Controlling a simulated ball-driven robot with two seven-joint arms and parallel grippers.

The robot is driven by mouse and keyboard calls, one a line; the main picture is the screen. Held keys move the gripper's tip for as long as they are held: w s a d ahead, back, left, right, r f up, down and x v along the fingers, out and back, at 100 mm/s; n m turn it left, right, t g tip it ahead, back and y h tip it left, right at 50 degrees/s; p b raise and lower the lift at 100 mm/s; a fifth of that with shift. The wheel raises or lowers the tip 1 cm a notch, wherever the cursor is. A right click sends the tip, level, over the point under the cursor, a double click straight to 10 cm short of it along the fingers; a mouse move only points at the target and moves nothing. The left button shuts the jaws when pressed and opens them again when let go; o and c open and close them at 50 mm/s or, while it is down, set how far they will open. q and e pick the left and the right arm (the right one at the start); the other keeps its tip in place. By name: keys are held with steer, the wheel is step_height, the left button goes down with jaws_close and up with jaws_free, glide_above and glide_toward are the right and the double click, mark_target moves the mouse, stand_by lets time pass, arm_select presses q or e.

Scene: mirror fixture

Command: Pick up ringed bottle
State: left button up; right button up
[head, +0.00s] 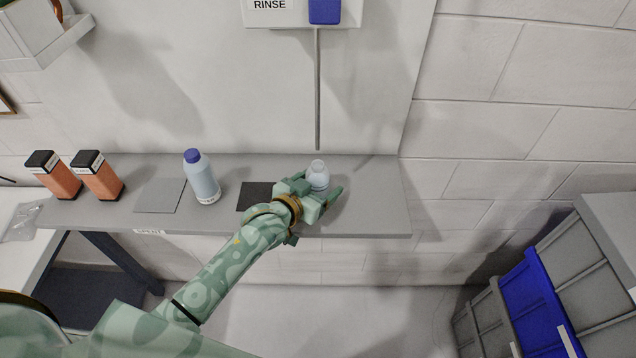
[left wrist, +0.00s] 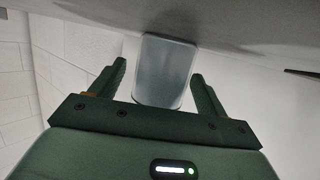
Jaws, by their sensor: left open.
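A small pale, translucent bottle (head: 318,172) with a light cap stands on the grey shelf near its right end. My left gripper (head: 317,190) is open around its lower part, one finger on each side. In the left wrist view the pale bottle (left wrist: 164,70) lies between the spread fingers of the left gripper (left wrist: 158,76). A larger light-blue bottle (head: 203,182) with a blue cap stands farther left. I cannot make out a clear ring on either bottle. My right gripper is out of view.
The grey shelf (head: 375,205) runs along the wall. Two orange containers (head: 103,183) with black tops, a grey square (head: 160,195) and a black square (head: 254,194) are to the left. A thin rod (head: 317,95) hangs above the pale bottle. Blue and grey bins (head: 545,300) are lower right.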

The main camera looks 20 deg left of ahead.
arm_select(q)
steer(key=c, duration=1.3)
steer(key=shift+o, duration=0.2)
steer(key=shift+s+r, duration=0.1)
